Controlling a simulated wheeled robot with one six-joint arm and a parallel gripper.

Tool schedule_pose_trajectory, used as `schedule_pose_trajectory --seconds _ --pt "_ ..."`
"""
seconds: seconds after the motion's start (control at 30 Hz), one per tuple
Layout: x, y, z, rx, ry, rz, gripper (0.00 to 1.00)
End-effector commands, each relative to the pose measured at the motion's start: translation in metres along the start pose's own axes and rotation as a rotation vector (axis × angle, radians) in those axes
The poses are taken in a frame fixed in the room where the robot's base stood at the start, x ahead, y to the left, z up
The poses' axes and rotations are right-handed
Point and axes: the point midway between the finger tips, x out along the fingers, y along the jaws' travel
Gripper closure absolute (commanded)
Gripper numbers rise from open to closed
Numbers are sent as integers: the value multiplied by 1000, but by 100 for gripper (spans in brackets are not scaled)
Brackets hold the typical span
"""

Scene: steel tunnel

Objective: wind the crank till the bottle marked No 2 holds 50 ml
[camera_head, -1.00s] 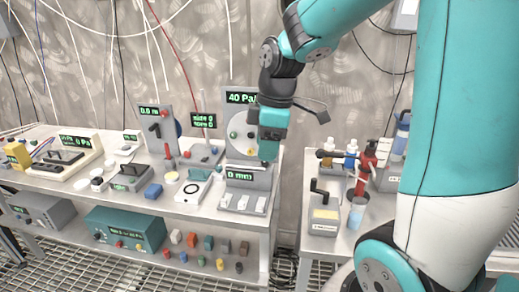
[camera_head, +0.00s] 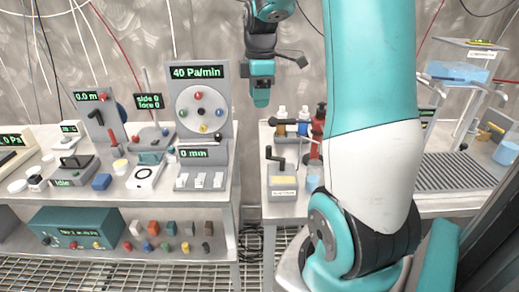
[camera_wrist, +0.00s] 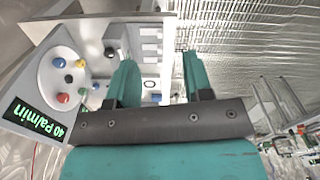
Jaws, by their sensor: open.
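My gripper (camera_head: 261,97) hangs with its fingers down over the gap between the two benches, right of the dial panel. Its two teal fingers (camera_wrist: 157,75) are apart in the wrist view, with nothing seen between them. A black crank (camera_head: 275,158) stands on a small grey box (camera_head: 283,194) with a yellowish window, at the left front of the right bench. It is below my gripper and apart from it. A light blue cup (camera_head: 312,178) stands right of the box. Small bottles (camera_head: 281,118) stand behind; I cannot read any No 2 mark or liquid level.
A red device (camera_head: 316,148) with a black lever stands behind the cup. The dial panel (camera_head: 201,100) reading 40 Pa/min rises on the left bench (camera_head: 215,196). A ribbed tray (camera_head: 455,172) and raised clear tank (camera_head: 458,70) are at right. My arm hides part of the right bench.

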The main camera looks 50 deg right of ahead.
Motion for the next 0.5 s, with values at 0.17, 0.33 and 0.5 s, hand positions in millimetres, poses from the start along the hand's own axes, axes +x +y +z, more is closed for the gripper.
schedule_pose_trajectory --seconds 0.17,0.33,0.5 --pt "9 18 36 6 -23 -12 54" --pt "33 17 36 4 -23 -16 54" --pt "72 16 36 3 -23 -16 54"
